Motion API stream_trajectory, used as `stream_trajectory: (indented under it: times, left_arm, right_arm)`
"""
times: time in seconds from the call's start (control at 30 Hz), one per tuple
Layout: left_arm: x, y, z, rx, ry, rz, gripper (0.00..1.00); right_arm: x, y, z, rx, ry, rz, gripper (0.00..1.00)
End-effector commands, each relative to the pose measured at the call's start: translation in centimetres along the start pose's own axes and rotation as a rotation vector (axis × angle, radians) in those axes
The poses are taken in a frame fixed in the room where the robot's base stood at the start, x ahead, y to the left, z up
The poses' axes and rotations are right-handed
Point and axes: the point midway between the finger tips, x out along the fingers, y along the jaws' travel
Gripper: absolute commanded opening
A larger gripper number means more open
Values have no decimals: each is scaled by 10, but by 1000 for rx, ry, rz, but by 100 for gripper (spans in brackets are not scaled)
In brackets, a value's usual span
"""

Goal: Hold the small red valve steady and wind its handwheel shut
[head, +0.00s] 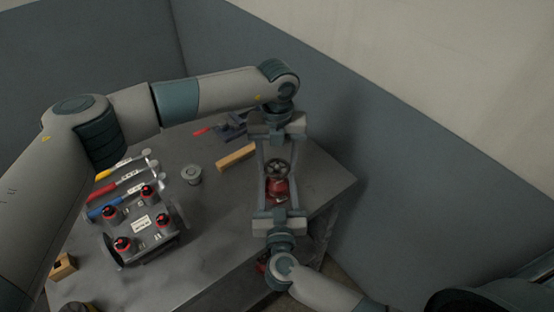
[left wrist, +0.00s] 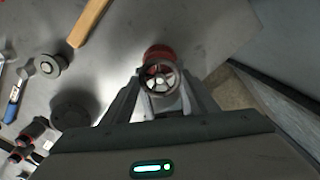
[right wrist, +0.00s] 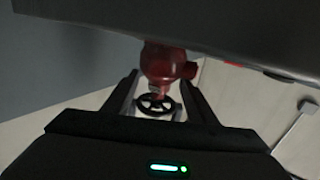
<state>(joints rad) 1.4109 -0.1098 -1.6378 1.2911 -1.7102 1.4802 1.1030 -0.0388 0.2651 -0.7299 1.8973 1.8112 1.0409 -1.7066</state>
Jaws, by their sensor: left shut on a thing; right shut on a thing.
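The small red valve (head: 278,190) is near the right part of the table, with its dark spoked handwheel (head: 277,167) on top. My left gripper (head: 276,160) comes from the far side and is shut on the handwheel, which shows between its fingers in the left wrist view (left wrist: 160,80). My right gripper (head: 279,193) comes from the near side and is shut on the red body, seen in the right wrist view (right wrist: 163,63). The fingers hide parts of the valve. I cannot tell how far the wheel is wound.
On the grey table (head: 225,222) are a wooden bar (head: 236,157), a round metal piece (head: 191,174), a block with several black-and-red knobs (head: 143,225), and colored-handled tools (head: 122,187). A blue-grey wall (head: 420,180) stands to the right, past the table edge.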

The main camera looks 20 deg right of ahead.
Motion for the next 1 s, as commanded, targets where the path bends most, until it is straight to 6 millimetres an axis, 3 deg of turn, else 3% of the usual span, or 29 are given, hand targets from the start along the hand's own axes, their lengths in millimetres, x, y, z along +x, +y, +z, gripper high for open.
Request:
stream_trajectory:
  times: [1.0]
  left_arm:
    - [0,0,1,898,-1,1,31]
  right_arm:
    - [0,0,0,0,-1,0,0]
